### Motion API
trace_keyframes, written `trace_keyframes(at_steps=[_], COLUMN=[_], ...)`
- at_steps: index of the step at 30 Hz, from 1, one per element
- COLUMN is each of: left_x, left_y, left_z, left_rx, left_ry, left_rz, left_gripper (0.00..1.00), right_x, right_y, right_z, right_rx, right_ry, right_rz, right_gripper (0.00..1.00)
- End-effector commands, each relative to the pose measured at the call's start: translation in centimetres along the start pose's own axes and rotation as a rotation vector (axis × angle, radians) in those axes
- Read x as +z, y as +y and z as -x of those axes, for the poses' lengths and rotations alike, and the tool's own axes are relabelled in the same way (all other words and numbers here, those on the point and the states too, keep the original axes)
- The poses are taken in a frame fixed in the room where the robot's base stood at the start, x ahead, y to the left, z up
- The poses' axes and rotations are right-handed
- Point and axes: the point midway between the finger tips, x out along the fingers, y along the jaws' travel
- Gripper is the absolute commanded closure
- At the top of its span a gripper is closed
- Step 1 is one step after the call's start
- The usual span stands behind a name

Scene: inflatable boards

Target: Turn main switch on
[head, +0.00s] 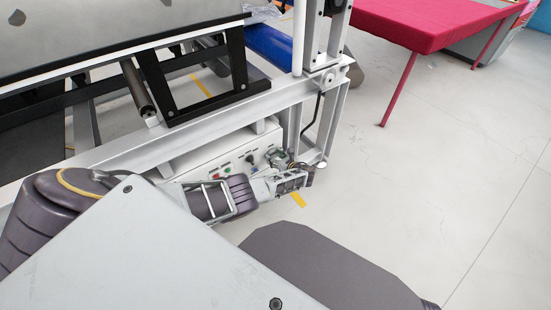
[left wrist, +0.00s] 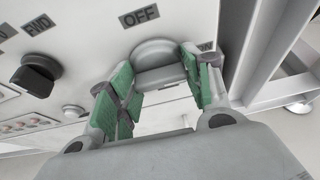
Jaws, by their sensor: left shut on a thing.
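The main switch is a grey rotary knob (left wrist: 156,54) on a white control panel (left wrist: 90,50). It sits just below an OFF label (left wrist: 139,16) in the left wrist view. My left gripper (left wrist: 160,78) has its green-padded fingers on either side of the knob and is shut on it. Another label right of the knob is mostly hidden by the right finger. In the head view, my left gripper (head: 278,158) is at the right end of the control box (head: 238,153), and the knob is hard to make out there. My right gripper is not in view.
A black knob (left wrist: 38,74) by an FWD label and several small buttons (left wrist: 25,124) are left of the switch. A metal frame post (left wrist: 262,50) stands close on the right. A red-covered table (head: 425,25) is at the back right, with open floor before it.

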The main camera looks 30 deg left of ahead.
Motion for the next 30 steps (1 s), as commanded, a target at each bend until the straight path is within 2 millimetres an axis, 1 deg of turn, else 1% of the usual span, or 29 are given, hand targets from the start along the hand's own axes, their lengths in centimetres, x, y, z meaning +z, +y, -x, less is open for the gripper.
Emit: trace_keyframes(at_steps=[11, 12, 16, 17, 30], left_x=[-0.16, -0.16, -0.12, -0.11, -0.03], left_y=[0.03, 0.03, 0.02, 0.02, 0.02], left_z=[0.07, 0.08, 0.06, 0.05, 0.10], left_rx=[0.001, 0.001, 0.001, 0.001, 0.002], left_ry=[0.002, 0.002, 0.001, 0.001, 0.000], left_rz=[-0.007, -0.007, -0.006, -0.006, -0.005], left_gripper=[0.74, 0.48, 0.31, 0.29, 0.29], right_x=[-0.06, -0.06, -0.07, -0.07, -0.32], right_y=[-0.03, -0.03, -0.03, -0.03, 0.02], right_z=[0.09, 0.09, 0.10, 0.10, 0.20], right_rx=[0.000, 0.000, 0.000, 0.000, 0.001], right_ry=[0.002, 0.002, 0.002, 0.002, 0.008], right_rz=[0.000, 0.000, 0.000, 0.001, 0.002], right_gripper=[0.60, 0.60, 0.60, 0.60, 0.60])
